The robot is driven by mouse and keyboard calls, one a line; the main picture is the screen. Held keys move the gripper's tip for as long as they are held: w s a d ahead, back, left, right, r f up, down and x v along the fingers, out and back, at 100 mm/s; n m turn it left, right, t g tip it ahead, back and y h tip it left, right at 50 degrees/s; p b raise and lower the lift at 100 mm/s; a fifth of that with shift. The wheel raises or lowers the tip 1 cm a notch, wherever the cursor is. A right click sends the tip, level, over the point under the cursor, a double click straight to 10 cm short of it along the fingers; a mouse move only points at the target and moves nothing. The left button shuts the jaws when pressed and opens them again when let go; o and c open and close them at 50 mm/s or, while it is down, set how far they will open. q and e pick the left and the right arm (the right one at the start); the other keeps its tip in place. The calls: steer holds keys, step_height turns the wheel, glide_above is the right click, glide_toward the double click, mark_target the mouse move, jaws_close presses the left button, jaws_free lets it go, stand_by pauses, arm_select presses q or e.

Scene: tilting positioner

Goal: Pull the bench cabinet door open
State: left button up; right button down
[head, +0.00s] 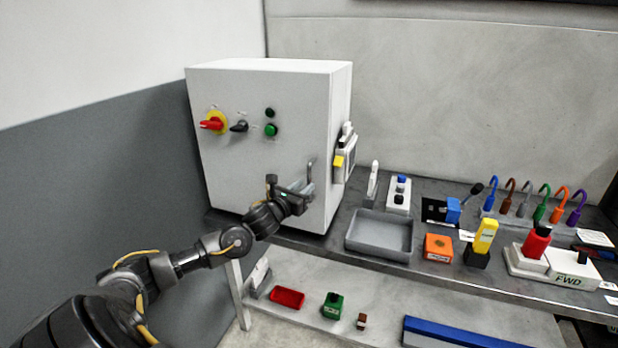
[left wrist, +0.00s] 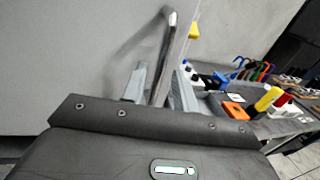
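The bench cabinet (head: 240,165) is a light grey box at the back left of the bench, and its door front looks closed. An upright metal bar handle (head: 310,168) stands near the right edge of the door; it also shows in the left wrist view (left wrist: 171,45). My left gripper (head: 306,193) is at the lower part of the handle. In the left wrist view its two fingers (left wrist: 160,88) stand on either side of the bar, with a small gap visible at the left finger. My right gripper is not in view.
The door carries a red-and-yellow rotary switch (head: 214,122), a black knob (head: 239,126) and green buttons (head: 271,130). A grey tray (head: 380,232) sits on the bench right of the cabinet, with an orange block (head: 438,247) beyond. A lower shelf holds a red bin (head: 287,298).

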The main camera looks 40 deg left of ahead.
mark_target(309, 182)
arm_select(q)
steer(key=shift+w+a+p, duration=0.15)
steer(key=shift+w+p, duration=0.15)
steer(key=shift+w, duration=0.75)
steer(key=shift+w+a+p, duration=0.15)
steer(key=shift+w+p, duration=0.1)
steer(key=shift+w, duration=0.75)
jaws_close()
